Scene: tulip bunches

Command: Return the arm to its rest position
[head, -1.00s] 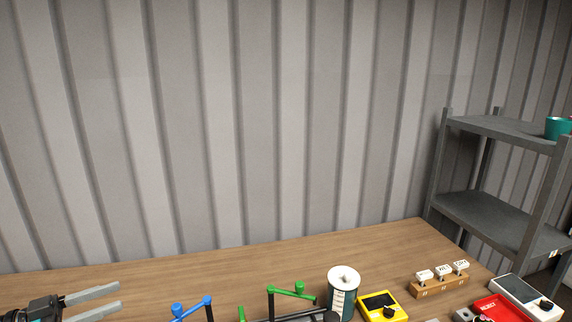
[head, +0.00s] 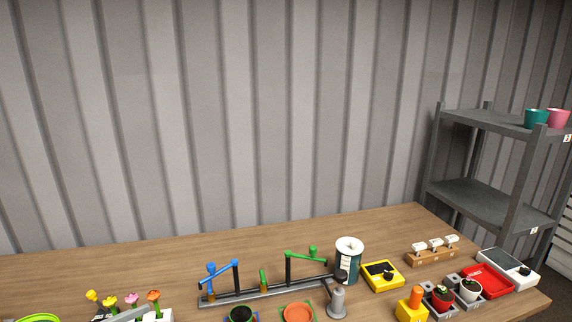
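A grey finger of my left gripper (head: 127,314) shows at the bottom edge, in front of a row of small tulips (head: 131,299). Most of this gripper and its arm lie below the picture, so its opening cannot be judged. I cannot tell whether it touches the flowers. My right gripper and arm are out of view.
A grey shelf (head: 490,122) stands right. The table's back strip is clear.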

